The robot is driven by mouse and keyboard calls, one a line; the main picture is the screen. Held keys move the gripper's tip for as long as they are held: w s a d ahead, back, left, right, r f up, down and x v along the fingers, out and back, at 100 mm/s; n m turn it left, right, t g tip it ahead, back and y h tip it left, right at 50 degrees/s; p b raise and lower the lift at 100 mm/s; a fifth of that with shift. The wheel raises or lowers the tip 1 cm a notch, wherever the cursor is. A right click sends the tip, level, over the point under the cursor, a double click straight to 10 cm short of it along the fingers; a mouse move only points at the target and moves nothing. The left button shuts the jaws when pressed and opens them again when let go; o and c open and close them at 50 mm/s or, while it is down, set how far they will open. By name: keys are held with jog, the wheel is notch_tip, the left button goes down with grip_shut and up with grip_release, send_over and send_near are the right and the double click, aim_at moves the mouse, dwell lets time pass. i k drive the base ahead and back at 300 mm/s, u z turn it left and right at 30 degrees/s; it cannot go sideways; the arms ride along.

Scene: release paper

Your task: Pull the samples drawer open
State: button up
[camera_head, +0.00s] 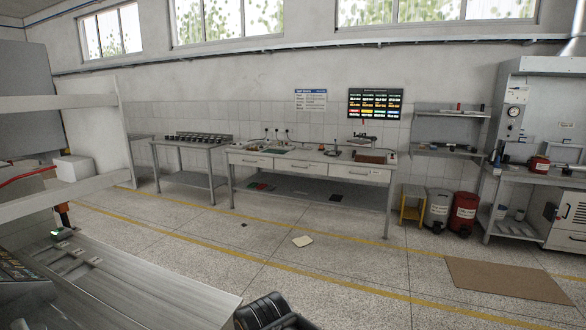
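A workbench (310,161) stands against the back wall, across the room from me. It has three pale drawer fronts side by side under its top: the left drawer (251,161), the middle drawer (301,168) and the right drawer (360,174). All three look shut, each with a small dark handle. I cannot read any label, so I cannot tell which is the samples drawer. My gripper is not recognisable in this view.
A brown mat (507,280) lies at right. A near counter (130,285) fills the lower left.

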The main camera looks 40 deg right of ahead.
aim_at(314, 167)
jog(key=z, duration=0.25)
jog(key=k, duration=0.35)
jog(key=z, duration=1.1)
jog(key=i, duration=4.85)
jog(key=u, duration=0.9)
jog(key=i, duration=2.4)
jog(key=u, duration=0.5)
